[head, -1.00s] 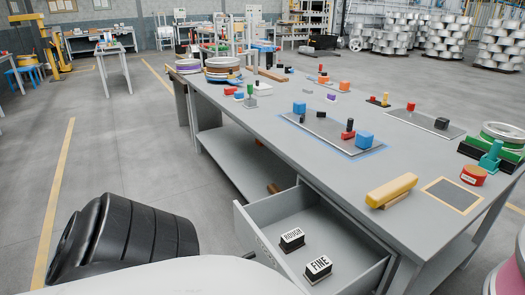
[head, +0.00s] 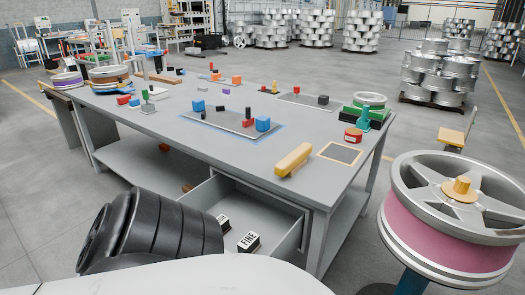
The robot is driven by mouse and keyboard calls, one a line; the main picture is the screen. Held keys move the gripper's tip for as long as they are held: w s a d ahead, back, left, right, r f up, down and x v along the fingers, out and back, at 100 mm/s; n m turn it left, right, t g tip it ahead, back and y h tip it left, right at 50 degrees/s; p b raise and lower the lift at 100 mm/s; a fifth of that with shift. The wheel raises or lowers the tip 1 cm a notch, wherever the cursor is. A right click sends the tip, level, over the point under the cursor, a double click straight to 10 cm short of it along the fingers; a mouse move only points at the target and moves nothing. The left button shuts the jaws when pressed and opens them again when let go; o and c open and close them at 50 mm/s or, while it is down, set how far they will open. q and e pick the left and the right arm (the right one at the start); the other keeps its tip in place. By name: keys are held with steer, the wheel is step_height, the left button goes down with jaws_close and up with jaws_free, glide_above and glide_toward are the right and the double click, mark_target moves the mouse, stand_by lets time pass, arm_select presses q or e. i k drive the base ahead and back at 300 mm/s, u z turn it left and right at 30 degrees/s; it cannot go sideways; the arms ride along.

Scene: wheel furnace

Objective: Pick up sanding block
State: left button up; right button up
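Two small dark blocks with white labelled tops lie in the open grey drawer (head: 292,236) under the workbench. One block (head: 249,242) reads FINE. The other block (head: 223,222) is partly hidden behind a black ribbed part of mine, and its label is not readable now. Neither of my grippers shows in the head view. The task does not say which block is the sanding block.
A large pink-sided wheel (head: 450,235) stands at right, near the drawer's end of the bench.

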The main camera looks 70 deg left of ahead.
mark_target(224, 221)
steer(key=z, duration=0.05)
steer(key=i, duration=0.95)
steer(key=u, duration=3.45)
steer(key=i, duration=0.55)
steer(key=z, duration=0.1)
steer(key=k, duration=0.55)
steer(key=u, duration=2.15)
steer(key=i, duration=1.4)
steer(key=z, duration=2.05)
